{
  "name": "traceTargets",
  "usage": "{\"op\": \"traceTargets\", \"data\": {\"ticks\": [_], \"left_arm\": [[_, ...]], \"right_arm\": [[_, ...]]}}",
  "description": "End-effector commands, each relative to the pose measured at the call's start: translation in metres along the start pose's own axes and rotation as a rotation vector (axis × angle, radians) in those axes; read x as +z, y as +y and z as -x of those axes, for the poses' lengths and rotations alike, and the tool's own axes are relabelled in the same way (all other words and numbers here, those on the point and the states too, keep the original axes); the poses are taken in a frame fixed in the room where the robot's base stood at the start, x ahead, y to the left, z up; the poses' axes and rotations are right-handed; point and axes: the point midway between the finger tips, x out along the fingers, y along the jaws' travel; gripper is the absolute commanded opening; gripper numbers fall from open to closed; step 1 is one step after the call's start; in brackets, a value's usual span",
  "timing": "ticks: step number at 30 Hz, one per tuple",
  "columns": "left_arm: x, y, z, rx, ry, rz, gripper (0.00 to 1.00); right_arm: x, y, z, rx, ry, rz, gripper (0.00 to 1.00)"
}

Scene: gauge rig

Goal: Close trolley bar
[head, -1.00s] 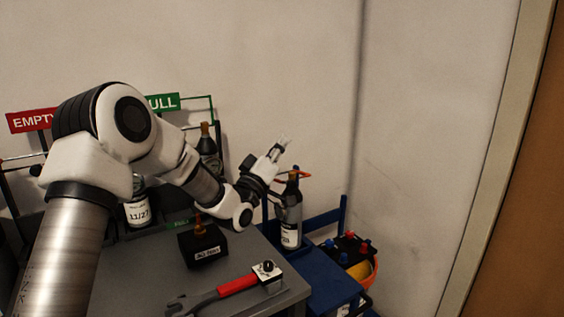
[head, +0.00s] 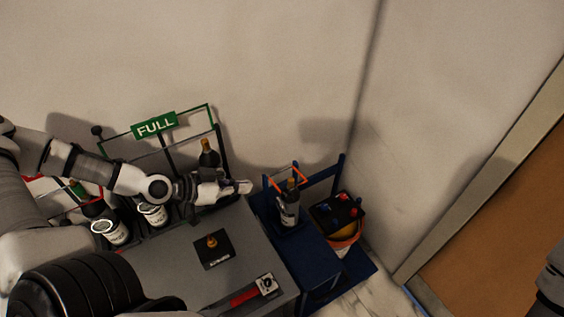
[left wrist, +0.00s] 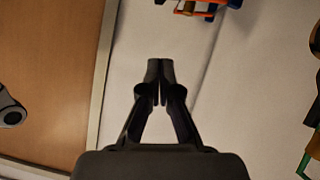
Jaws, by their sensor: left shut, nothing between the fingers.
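The blue trolley (head: 311,262) stands right of the grey bench, with a dark bottle (head: 289,211) upright on it. An orange bar (head: 279,186) is at the height of the bottle's neck; I cannot tell whether it is fully closed. The orange bar also shows at the top of the left wrist view (left wrist: 193,13), beyond the fingertips. My left gripper (head: 247,187) is shut and empty, left of the bar and apart from it. Its closed fingers show in the left wrist view (left wrist: 160,69). My right gripper cannot be made out.
The grey bench (head: 185,271) carries a black block with a brass fitting (head: 212,248) and a red-handled tool (head: 244,297). Bottles stand in a rack under the green FULL sign (head: 154,125).

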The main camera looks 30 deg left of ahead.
Motion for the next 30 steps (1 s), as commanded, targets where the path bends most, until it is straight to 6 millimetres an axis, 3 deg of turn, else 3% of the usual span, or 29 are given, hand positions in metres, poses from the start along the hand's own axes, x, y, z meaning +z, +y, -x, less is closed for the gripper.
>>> {"op": "traceTargets", "data": {"ticks": [8,14,23,30], "left_arm": [[0.014,-0.002,-0.032,0.005,-0.006,-0.009,0.0],[0.011,-0.002,-0.058,0.003,-0.006,-0.007,0.0],[0.006,-0.001,-0.1,0.002,-0.007,-0.006,0.0],[0.028,-0.001,-0.125,0.001,-0.004,0.0,0.0]], "right_arm": [[0.001,0.001,-0.05,0.0,-0.003,-0.001,0.4],[0.001,0.001,-0.074,0.0,-0.002,-0.001,0.4],[0.001,0.001,-0.087,0.0,-0.002,-0.001,0.4],[0.001,0.001,-0.086,0.0,-0.001,-0.001,0.4]]}}
